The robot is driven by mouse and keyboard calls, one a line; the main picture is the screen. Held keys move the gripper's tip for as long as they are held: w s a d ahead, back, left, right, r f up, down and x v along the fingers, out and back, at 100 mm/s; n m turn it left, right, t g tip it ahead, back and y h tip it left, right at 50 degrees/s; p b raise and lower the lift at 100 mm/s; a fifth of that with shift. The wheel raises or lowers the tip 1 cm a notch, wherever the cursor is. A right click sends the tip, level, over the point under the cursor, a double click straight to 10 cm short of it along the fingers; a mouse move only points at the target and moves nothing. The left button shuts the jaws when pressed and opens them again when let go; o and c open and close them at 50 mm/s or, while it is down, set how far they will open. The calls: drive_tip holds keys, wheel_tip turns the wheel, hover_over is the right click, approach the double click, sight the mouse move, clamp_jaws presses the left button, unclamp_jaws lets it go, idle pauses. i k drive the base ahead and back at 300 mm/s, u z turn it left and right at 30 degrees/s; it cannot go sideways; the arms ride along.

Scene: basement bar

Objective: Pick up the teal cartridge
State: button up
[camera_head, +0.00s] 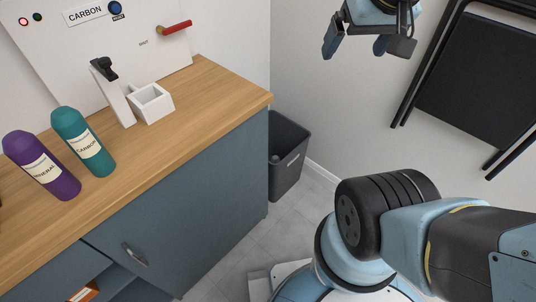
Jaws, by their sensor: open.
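The teal cartridge (84,142) stands on the wooden counter at the left, with a pale label reading CARBON. A purple cartridge (42,166) stands close beside it on the left, with a pale label of its own. My gripper (358,48) is at the top of the view, open and empty, with its fingers pointing down. It is far to the right of the teal cartridge, beyond the counter's right end and in front of the wall. Part of the gripper is cut off by the top edge.
A white stand with a black tap (105,70) and a white square cup (152,103) sits behind the teal cartridge. A white panel (120,45) with a red handle (176,27) rises behind. A grey bin (289,155) stands beside the blue cabinet (200,200). The counter's right part is clear.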

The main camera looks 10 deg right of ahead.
sight(68, 122)
drive_tip(key=k, duration=0.25)
drive_tip(key=u, duration=1.7)
drive_tip(key=k, duration=0.95)
drive_tip(key=i, duration=0.85)
